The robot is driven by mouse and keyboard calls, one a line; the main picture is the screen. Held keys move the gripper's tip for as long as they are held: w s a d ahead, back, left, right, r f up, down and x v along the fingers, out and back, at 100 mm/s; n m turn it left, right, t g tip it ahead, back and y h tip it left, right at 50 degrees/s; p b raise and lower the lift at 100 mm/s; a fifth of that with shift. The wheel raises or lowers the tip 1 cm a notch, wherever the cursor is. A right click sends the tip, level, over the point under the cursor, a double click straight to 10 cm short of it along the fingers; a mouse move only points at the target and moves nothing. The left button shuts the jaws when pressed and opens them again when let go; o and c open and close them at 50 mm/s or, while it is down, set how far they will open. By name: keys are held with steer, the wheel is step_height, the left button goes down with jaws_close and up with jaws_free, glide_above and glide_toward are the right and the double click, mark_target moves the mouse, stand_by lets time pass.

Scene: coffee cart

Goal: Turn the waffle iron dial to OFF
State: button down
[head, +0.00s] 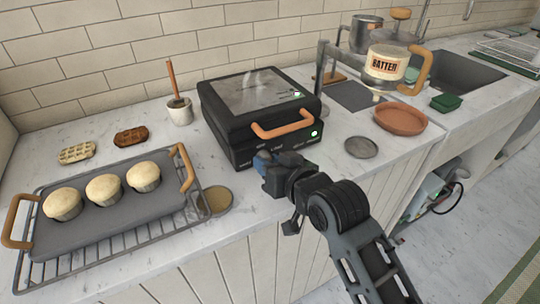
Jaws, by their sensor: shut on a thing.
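The waffle iron (225,127) is a black box with a closed lid and an orange-brown handle (283,129) across its front. Small green lights glow on its lid and front panel. My gripper (264,159) is at the left part of the front panel, with my arm reaching in from the lower right. It is shut on a small blue part there, which I take to be the dial. The gripper hides most of the dial, so its pointer and setting cannot be read.
A grey tray (110,226) with muffins sits on a wire rack at left. A round coaster (214,200) lies between it and the iron. A grey disc (361,147), a terracotta dish (400,120) and the batter dispenser (386,64) stand to the right.

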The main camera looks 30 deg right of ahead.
steer(key=n+h+p, duration=0.1)
steer(key=n+h, duration=0.1)
steer(key=n, duration=0.1)
steer(key=shift+f+n+h, duration=0.1)
steer(key=shift+n+h, duration=1)
steer(key=shift+n, duration=0.6)
steer(key=c, duration=1.1)
jaws_free()
steer(key=shift+t, duration=0.3)
steer(key=shift+a, duration=0.1)
steer(key=shift+b+v, duration=0.75)
steer(key=shift+v, duration=3.15)
